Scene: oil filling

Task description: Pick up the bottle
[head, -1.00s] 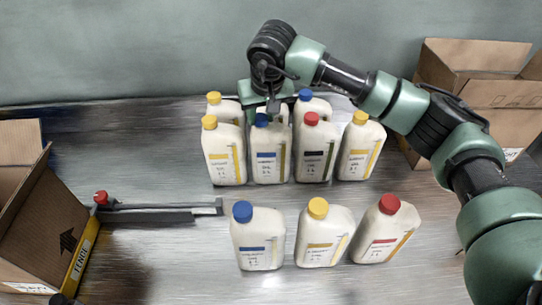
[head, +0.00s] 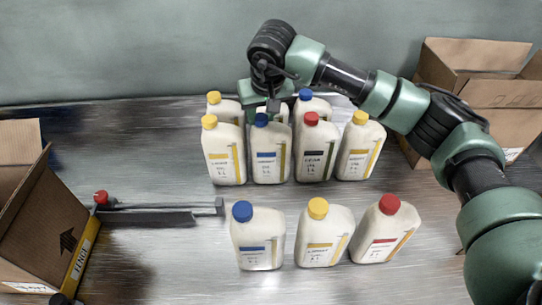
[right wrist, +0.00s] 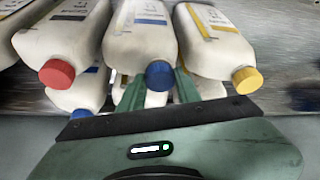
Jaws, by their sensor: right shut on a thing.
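Several white bottles with colored caps stand on the metal table. My left gripper is not in view.
Three bottles, blue-capped (head: 257,245), yellow-capped (head: 323,242) and red-capped (head: 383,238), stand nearer the front. Open cardboard boxes stand at left (head: 35,235) and back right (head: 505,105). A dark bar (head: 160,215) with a red knob lies at left.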

